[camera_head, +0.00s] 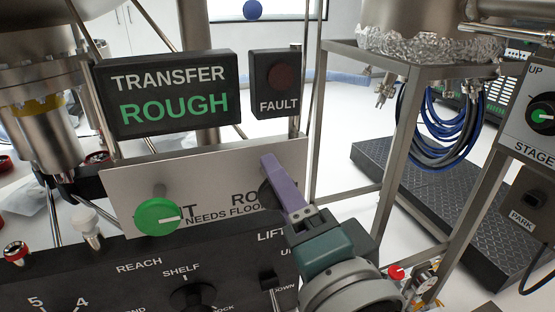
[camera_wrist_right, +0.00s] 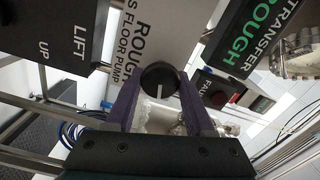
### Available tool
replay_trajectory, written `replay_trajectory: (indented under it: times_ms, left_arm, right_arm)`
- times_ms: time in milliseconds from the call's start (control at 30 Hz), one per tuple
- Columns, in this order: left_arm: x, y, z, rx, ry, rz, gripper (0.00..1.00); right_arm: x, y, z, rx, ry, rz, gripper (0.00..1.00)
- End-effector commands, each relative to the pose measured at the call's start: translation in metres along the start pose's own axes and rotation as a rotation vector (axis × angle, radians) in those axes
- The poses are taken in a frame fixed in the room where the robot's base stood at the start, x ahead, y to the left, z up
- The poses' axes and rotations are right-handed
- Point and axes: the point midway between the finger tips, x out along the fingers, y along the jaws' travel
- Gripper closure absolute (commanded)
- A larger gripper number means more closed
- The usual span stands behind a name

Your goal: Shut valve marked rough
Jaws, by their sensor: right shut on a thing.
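The valve marked ROUGH is a dark round knob with a white line (camera_wrist_right: 158,84) on a pale panel (camera_head: 118,190). In the head view the knob (camera_head: 265,196) is mostly hidden behind my right gripper (camera_head: 271,165). The gripper's purple fingers are shut on the knob, one on each side, as the right wrist view shows. The white line runs along the fingers' direction, toward the gripper's palm. The panel lettering beside it reads ROUGH and NEEDS FLOOR PUMP, partly covered in the head view. My left gripper is not in view.
A green knob (camera_head: 158,216) sits left on the same panel. Above, a sign (camera_head: 168,93) shows TRANSFER in white and ROUGH in green; a FAULT box (camera_head: 276,84) has a dark lamp. Below is a black control panel (camera_head: 130,288) with switches. A metal frame (camera_head: 400,150) stands at right.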

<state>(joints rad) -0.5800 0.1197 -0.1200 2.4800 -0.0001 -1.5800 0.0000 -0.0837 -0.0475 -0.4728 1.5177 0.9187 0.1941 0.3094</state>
Motion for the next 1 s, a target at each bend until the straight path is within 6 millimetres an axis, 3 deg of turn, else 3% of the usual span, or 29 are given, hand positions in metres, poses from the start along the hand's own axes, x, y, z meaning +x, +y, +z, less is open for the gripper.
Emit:
replay_trajectory:
  times_ms: [400, 1000]
  left_arm:
    - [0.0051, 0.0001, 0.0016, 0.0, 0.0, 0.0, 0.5]
    - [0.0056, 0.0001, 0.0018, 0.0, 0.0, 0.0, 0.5]
  right_arm:
    - [0.0, 0.001, 0.0005, 0.229, -0.001, 0.0, 1.0]
    - [0.0, 0.0008, 0.0004, 0.275, 0.0, 0.0, 1.0]
